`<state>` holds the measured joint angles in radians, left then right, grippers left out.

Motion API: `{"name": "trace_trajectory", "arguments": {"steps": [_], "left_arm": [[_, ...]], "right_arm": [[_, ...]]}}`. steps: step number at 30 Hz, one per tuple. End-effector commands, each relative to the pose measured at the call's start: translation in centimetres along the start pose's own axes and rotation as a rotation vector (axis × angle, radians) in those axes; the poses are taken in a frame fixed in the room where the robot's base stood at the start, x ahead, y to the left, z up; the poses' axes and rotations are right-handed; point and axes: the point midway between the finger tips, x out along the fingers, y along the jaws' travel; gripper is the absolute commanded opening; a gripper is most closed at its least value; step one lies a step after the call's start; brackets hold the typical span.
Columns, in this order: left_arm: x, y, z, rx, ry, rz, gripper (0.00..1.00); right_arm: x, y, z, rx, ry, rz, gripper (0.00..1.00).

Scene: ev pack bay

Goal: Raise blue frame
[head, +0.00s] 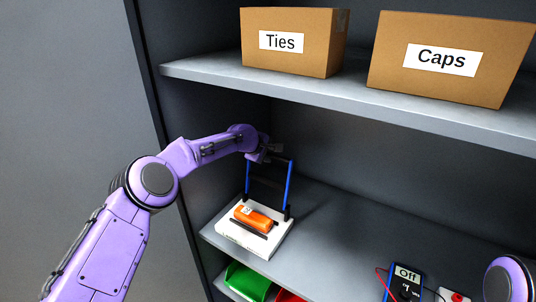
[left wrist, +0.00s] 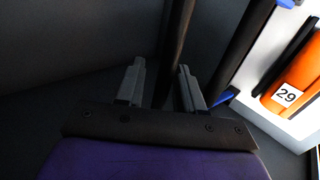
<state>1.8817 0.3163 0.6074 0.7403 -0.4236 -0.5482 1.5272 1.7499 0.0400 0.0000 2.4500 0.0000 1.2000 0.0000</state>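The blue frame (head: 288,184) stands raised and near upright at the back of a white base (head: 232,237) on the lower shelf. It has blue side posts and dark crossbars. An orange block (head: 254,219) labelled 29 lies on the base; it also shows in the left wrist view (left wrist: 292,88). My left gripper (head: 270,150) is at the top of the frame. In the left wrist view its fingers (left wrist: 161,86) are apart, with a dark bar between them and a gap visible beside the bar. Blue parts of the frame (left wrist: 222,97) show to the right. My right gripper is out of view.
Cardboard boxes marked Ties (head: 292,42) and Caps (head: 445,60) stand on the upper shelf (head: 330,98) above. A meter reading Off (head: 405,280) is at the front right. Green (head: 248,281) and red (head: 288,296) bins are below.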

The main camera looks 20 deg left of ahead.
Motion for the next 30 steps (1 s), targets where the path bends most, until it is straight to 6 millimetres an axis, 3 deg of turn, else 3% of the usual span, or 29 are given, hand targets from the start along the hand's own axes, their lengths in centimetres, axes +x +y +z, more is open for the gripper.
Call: {"name": "trace_trajectory", "arguments": {"steps": [8, 21, 30], "left_arm": [[-1.3, 0.1, 0.0, 0.003, 0.000, 0.002, 0.37], [-9.3, 0.0, 0.1, 0.002, 0.000, 0.000, 0.37], [-10.3, 0.1, 0.1, 0.001, -0.001, -0.002, 0.37]], "right_arm": [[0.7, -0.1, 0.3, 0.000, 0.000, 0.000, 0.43], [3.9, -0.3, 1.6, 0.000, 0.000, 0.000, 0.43], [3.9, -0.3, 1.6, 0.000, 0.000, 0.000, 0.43]]}}
